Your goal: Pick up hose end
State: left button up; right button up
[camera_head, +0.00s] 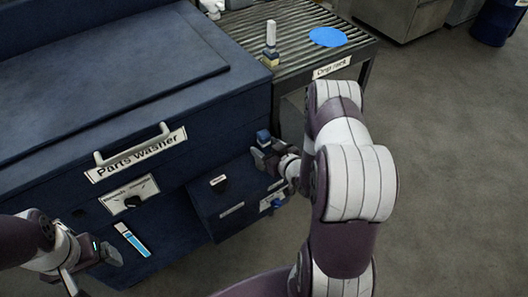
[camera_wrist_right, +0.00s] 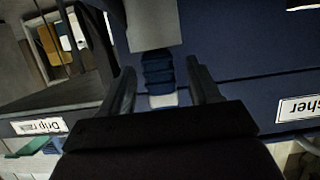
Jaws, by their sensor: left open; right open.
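A blue ribbed piece with a white band, which looks like the hose end (camera_wrist_right: 158,72), sits between the two fingers of my right gripper (camera_wrist_right: 163,82) in the right wrist view. A grey block adjoins its far end. The fingers are open, with a gap visible on each side of the piece. In the head view my right gripper (camera_head: 262,152) is at the right front corner of the parts washer (camera_head: 225,115), with a small blue piece (camera_head: 263,136) at its jaws. My left gripper (camera_head: 98,254) is open and empty before the washer's front, at lower left.
The washer has a handle (camera_head: 133,148) and a control plate (camera_head: 128,194). Open floor (camera_head: 445,160) lies to the right.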

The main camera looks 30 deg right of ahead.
aim_at(263, 133)
jog(key=shift+x, duration=1)
jog(key=shift+s, duration=0.15)
jog(key=shift+c, duration=0.3)
jog(key=shift+r, duration=0.1)
grip_shut()
notch_tip(263, 133, up, 11)
jog(key=p, duration=0.2)
jog(key=shift+p, duration=0.35)
notch_tip(263, 133, up, 6)
jog(key=p, duration=0.6)
jog(key=shift+r, duration=0.25)
